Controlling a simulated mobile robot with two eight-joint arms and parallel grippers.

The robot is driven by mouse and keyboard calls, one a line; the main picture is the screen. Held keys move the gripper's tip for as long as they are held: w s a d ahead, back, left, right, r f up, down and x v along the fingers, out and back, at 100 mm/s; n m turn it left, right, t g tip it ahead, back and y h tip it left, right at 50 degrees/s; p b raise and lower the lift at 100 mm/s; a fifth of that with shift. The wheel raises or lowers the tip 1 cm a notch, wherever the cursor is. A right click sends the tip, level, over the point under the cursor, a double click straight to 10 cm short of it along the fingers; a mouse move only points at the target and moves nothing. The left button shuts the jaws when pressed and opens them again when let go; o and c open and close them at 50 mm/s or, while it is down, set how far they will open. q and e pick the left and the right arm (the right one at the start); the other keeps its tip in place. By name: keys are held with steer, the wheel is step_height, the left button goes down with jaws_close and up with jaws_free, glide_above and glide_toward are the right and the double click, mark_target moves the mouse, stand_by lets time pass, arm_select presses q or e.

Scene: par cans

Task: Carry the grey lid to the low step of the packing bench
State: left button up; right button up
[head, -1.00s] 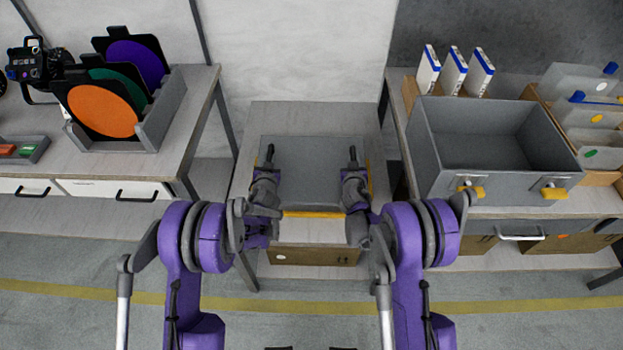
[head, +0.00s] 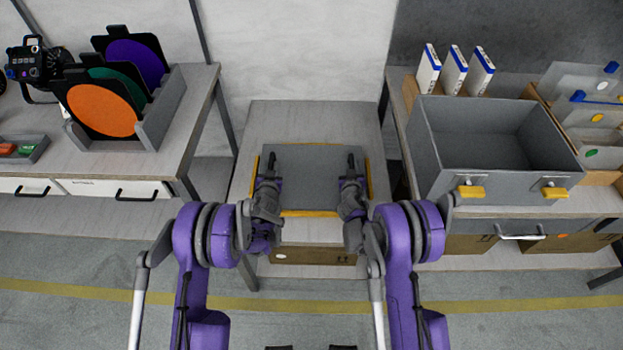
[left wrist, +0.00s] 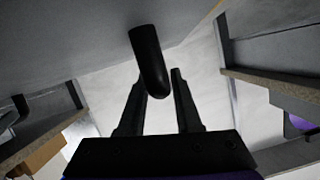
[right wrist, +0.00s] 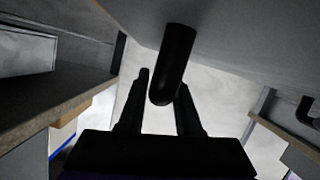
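The grey lid (head: 312,178) lies flat, low over the pale middle surface (head: 310,118), within a yellow border (head: 310,213) showing at its sides and front. I cannot tell whether it touches the surface. My left gripper (head: 270,163) is at the lid's left handle and my right gripper (head: 351,163) at its right handle. In the left wrist view a dark handle (left wrist: 150,62) stands between the fingers; in the right wrist view another handle (right wrist: 173,65) does too. Both grippers appear closed on them, though the contact is partly hidden.
A deep grey crate (head: 430,150) with yellow latches stands on the right bench. White boxes (head: 454,70) stand behind it. On the left bench a grey rack (head: 165,110) holds coloured discs. A cardboard box (head: 314,256) sits low in front, below the lid.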

arm_select(q)
steer(key=shift+o, duration=1.2)
steer(key=shift+a, duration=0.1)
arm_select(e)
steer(key=shift+o, duration=1.2)
steer(key=shift+d, duration=0.1)
arm_select(q)
steer(key=v, duration=1.1)
steer(key=shift+s+r, duration=0.2)
steer(key=shift+s, duration=0.25)
arm_select(e)
steer(key=shift+s+r, duration=0.1)
steer(key=shift+s, duration=0.1)
steer(key=v, duration=1.1)
steer(key=shift+s+r, duration=0.2)
steer(key=shift+s, duration=0.1)
